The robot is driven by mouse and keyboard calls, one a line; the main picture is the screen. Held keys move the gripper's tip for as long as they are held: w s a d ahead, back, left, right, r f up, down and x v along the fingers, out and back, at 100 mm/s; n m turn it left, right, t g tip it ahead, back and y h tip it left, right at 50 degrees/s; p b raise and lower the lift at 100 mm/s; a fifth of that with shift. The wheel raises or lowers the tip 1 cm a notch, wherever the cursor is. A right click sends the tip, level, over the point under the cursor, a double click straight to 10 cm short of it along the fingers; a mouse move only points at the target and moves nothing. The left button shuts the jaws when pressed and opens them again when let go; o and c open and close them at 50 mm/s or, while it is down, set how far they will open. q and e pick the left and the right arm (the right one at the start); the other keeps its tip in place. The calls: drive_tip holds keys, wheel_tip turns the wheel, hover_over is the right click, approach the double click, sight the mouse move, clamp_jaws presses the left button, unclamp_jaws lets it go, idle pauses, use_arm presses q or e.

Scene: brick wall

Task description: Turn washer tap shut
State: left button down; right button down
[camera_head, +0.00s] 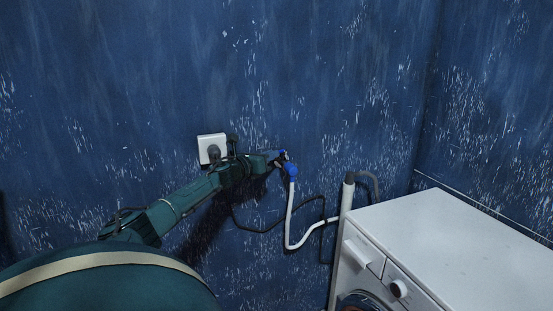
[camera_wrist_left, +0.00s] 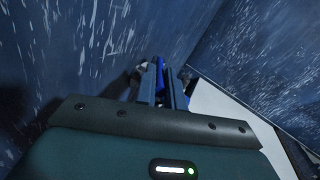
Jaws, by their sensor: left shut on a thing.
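The washer tap (camera_head: 291,170) is on the blue wall, left of the washing machine, with a blue part showing and a white hose hanging below it. My left gripper (camera_head: 279,156) reaches it from the left and is shut on its blue handle. In the left wrist view the blue handle (camera_wrist_left: 160,78) shows between the two fingers of my left gripper (camera_wrist_left: 165,90). The gripper hides much of the tap. The handle's exact angle cannot be told. My right gripper is not in view.
The white washing machine (camera_head: 455,235) stands at the right. The white hose (camera_head: 289,215) and a dark cable (camera_head: 262,230) hang along the wall. A white socket with a plug (camera_head: 211,145) is on the wall close behind my left arm. The wall above is bare.

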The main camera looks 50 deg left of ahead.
use_arm(q)
drive_tip(key=c, duration=1.5)
unclamp_jaws()
drive_tip(key=s, duration=0.4)
drive_tip(key=s+d+p, duration=0.1)
drive_tip(key=s, duration=0.3)
drive_tip(key=s+d, duration=0.1)
drive_tip(key=s, duration=0.4)
drive_tip(key=shift+d, duration=0.25)
drive_tip(key=shift+c, duration=0.4)
